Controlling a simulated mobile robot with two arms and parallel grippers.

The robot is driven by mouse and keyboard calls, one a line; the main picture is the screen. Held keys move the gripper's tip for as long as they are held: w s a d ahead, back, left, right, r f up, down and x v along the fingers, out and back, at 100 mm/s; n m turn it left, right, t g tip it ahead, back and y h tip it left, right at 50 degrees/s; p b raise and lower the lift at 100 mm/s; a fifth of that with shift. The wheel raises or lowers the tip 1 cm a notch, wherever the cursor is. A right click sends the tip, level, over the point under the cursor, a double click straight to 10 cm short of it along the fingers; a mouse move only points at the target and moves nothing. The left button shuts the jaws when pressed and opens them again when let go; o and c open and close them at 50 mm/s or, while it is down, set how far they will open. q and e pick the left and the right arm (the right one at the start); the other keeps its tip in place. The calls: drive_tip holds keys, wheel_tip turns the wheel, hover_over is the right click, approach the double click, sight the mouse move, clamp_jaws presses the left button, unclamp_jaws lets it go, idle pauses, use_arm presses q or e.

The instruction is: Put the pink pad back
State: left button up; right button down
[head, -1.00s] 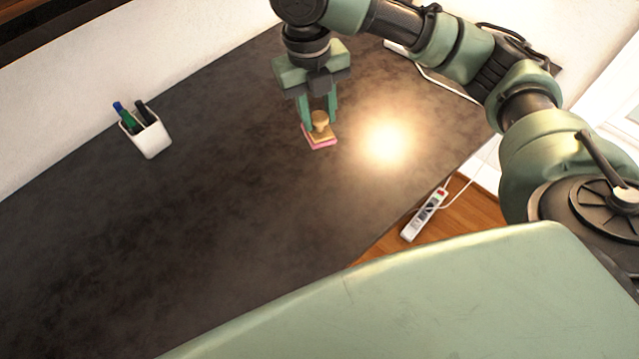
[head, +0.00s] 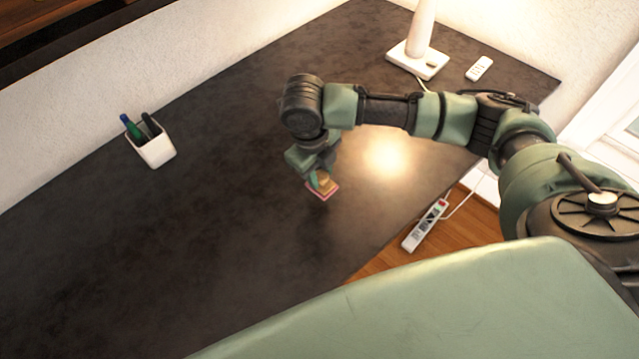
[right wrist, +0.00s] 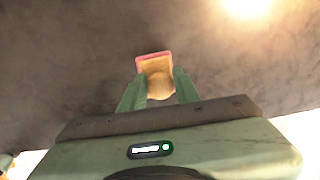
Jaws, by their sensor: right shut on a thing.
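The pink pad (head: 328,194) is a small square with a pink edge and a tan wooden back and knob. My right gripper (head: 318,178) is shut on it, over the dark tabletop (head: 220,220). In the right wrist view the pad (right wrist: 153,56) sits at the tips of the two green fingers of the gripper (right wrist: 158,88), its knob between them. I cannot tell whether the pad touches the table or hangs just above it. My left gripper is not in view.
A white cup with pens (head: 152,150) stands at the left by the wall. A white lamp base (head: 418,62) and a remote (head: 479,68) lie at the back right. A power strip (head: 425,226) is beyond the table's right edge. The middle and left of the table are clear.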

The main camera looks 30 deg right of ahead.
drive_tip(key=shift+f, duration=2.75)
drive_tip(key=shift+f, duration=0.1)
drive_tip(key=c, duration=1.1)
unclamp_jaws()
drive_tip(key=shift+o, duration=0.2)
drive_tip(key=r, duration=0.4)
drive_tip(key=a+r, duration=0.1)
drive_tip(key=r, duration=0.3)
drive_tip(key=r+b, duration=0.1)
drive_tip(key=r, duration=0.3)
drive_tip(key=shift+s+a+r, duration=0.1)
drive_tip(key=shift+s+a, duration=0.1)
drive_tip(key=shift+a, duration=0.2)
